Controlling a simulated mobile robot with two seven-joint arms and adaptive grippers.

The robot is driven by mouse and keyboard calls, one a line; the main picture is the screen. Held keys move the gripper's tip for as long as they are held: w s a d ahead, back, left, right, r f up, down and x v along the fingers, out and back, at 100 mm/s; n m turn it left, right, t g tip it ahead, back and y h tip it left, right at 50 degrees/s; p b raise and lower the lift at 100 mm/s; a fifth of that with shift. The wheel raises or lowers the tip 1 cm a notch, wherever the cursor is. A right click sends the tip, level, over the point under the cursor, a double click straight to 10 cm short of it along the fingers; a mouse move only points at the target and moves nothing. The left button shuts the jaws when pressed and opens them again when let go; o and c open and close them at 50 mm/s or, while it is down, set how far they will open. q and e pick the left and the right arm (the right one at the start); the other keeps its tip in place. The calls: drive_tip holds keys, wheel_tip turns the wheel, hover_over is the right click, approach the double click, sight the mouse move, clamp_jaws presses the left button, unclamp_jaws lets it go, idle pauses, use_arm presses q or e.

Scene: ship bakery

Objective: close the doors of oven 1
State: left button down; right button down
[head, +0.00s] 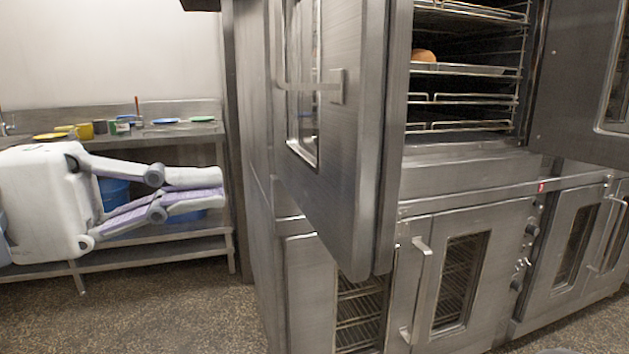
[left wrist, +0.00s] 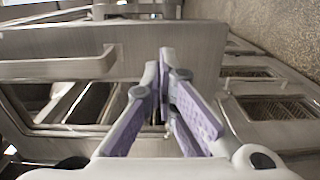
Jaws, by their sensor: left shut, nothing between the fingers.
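The upper oven's left door (head: 345,130) stands open, swung out toward me, with a window and a bar handle (head: 310,86). Its right door (head: 580,85) is also open at the right edge, partly cut off. Between them the oven chamber shows racks (head: 465,70) and a brown loaf (head: 424,55). My left gripper (head: 222,188) is shut and empty, left of the left door and apart from it in the head view. In the left wrist view, its fingers (left wrist: 166,62) point toward a steel door panel with a handle (left wrist: 55,68). My right gripper is out of view.
Lower oven doors (head: 490,235) with windows and upright handles (head: 418,290) appear closed. A steel shelf table (head: 150,265) behind my left gripper carries cups (head: 85,131) and coloured plates (head: 165,120). Speckled floor (head: 190,320) is clear at the lower left.

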sight(344, 173)
use_arm(q)
drive_tip(key=x, duration=1)
drive_tip(key=shift+w+d+f, duration=0.15)
drive_tip(key=shift+d, duration=0.15)
